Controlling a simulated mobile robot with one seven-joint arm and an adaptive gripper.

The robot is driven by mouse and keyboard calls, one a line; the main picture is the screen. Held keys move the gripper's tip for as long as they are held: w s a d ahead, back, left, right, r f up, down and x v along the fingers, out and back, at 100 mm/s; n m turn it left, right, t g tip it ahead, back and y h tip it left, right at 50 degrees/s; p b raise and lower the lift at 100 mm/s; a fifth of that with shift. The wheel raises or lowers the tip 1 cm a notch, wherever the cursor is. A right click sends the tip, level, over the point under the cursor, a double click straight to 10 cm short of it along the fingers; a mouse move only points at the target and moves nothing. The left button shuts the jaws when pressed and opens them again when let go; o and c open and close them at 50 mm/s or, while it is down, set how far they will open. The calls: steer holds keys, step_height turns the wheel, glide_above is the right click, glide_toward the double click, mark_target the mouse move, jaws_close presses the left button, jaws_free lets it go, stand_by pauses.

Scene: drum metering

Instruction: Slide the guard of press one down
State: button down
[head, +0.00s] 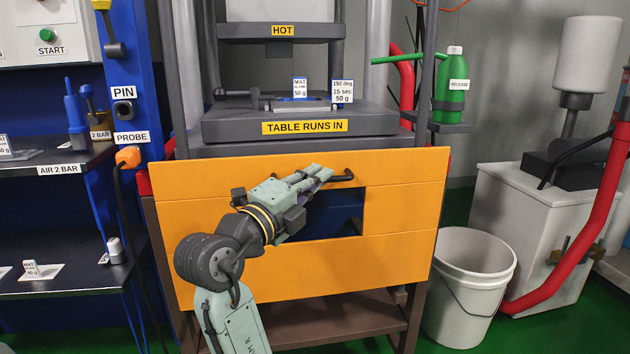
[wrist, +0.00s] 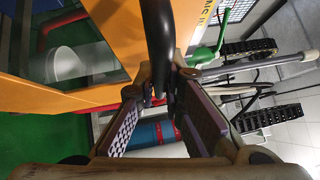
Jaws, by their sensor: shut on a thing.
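The orange guard (head: 400,215) is a wide panel with a rectangular window, across the front of the press below its grey table (head: 225,128). It also shows in the wrist view (wrist: 60,20). A black bar handle (head: 343,178) sits near its top edge, above the window. My gripper (head: 322,174) reaches up across the guard's face to this handle. In the wrist view the dark handle (wrist: 158,35) runs between the two padded fingers of my gripper (wrist: 160,85), which are shut on it. The fingers partly hide the handle's left part in the head view.
A white bucket (head: 470,280) stands right of the guard. A green bottle (head: 451,90) stands on a small side shelf. A blue post (head: 130,80) with an orange probe (head: 127,157) and cable is at left. A brown lower shelf (head: 350,320) lies under the guard.

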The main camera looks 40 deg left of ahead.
steer(key=shift+f, duration=0.35)
steer(key=c, duration=1.9)
jaws_free()
steer(key=shift+o, duration=1.1)
steer(key=shift+r, duration=0.1)
steer(key=s+f, duration=0.1)
steer(key=s, duration=0.6)
steer(key=shift+s+d, duration=0.25)
